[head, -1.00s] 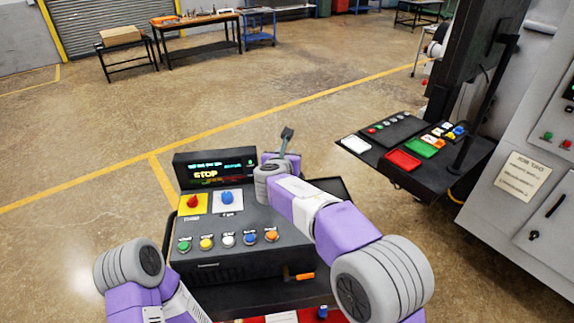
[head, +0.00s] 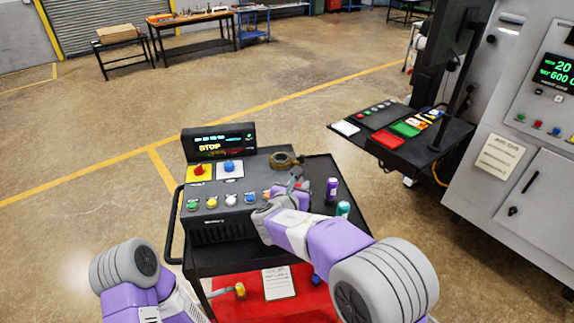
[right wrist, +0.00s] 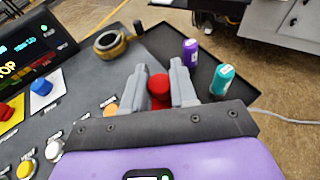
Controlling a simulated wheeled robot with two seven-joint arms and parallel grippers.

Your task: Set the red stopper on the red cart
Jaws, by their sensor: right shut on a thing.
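My right gripper (head: 296,184) is over the right part of the black cart top, beside the control console. In the right wrist view its two grey fingers (right wrist: 160,88) are shut on the red stopper (right wrist: 159,91), whose rounded red top shows between them. In the head view the stopper is mostly hidden by the gripper. The red cart surface (head: 318,296) shows at the bottom of the head view, nearer to me, partly covered by my right arm.
A console (head: 222,200) with buttons stands on the black cart. A paper sheet (head: 279,282) and a yellow-topped item (head: 240,290) lie on the red surface.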

